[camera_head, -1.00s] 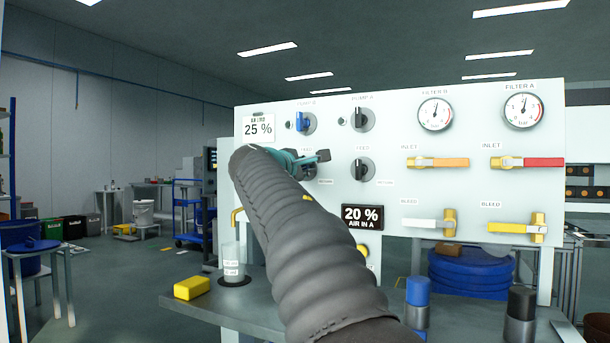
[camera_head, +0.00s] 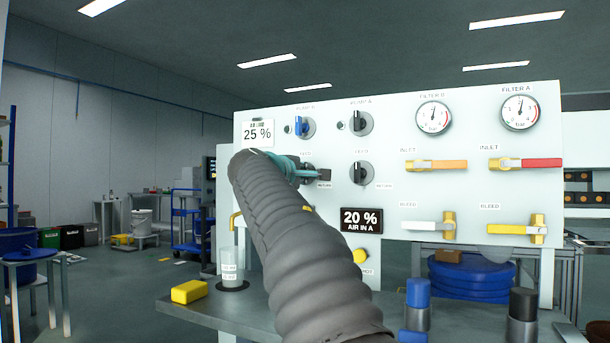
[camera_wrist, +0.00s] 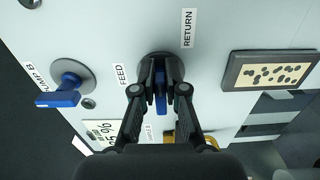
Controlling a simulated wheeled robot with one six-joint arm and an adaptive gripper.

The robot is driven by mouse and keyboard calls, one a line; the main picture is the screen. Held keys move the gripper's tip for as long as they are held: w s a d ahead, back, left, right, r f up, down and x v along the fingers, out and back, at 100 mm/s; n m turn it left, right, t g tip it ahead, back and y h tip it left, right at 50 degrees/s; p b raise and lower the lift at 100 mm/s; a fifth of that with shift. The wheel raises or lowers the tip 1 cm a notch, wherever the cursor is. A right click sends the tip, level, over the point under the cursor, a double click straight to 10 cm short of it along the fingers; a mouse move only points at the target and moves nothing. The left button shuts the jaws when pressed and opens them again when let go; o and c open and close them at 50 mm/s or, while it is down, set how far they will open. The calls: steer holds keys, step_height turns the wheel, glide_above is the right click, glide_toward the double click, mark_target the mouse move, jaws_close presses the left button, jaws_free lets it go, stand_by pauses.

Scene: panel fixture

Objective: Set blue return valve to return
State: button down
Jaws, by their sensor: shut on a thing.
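The blue return valve has a blue handle (camera_wrist: 160,98) on a dark round base on the white panel, between the FEED label (camera_wrist: 120,75) and the RETURN label (camera_wrist: 187,28) in the wrist view. My gripper (camera_wrist: 160,88) is shut on this handle, one finger on each side. The fingers cover much of the handle, so its exact angle is hard to tell. In the head view my gripper (camera_head: 306,172) reaches the panel at the left feed valve, and my arm hides part of it. The RETURN label (camera_head: 323,184) shows just below right.
The blue Pump B knob (camera_head: 302,125) sits above the valve; the other feed knob (camera_head: 361,173) is to its right. A yellow block (camera_head: 189,291) and a clear container (camera_head: 230,262) stand on the bench.

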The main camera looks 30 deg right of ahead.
steer(key=c, duration=1.2)
jaws_free()
steer(key=v, duration=1.2)
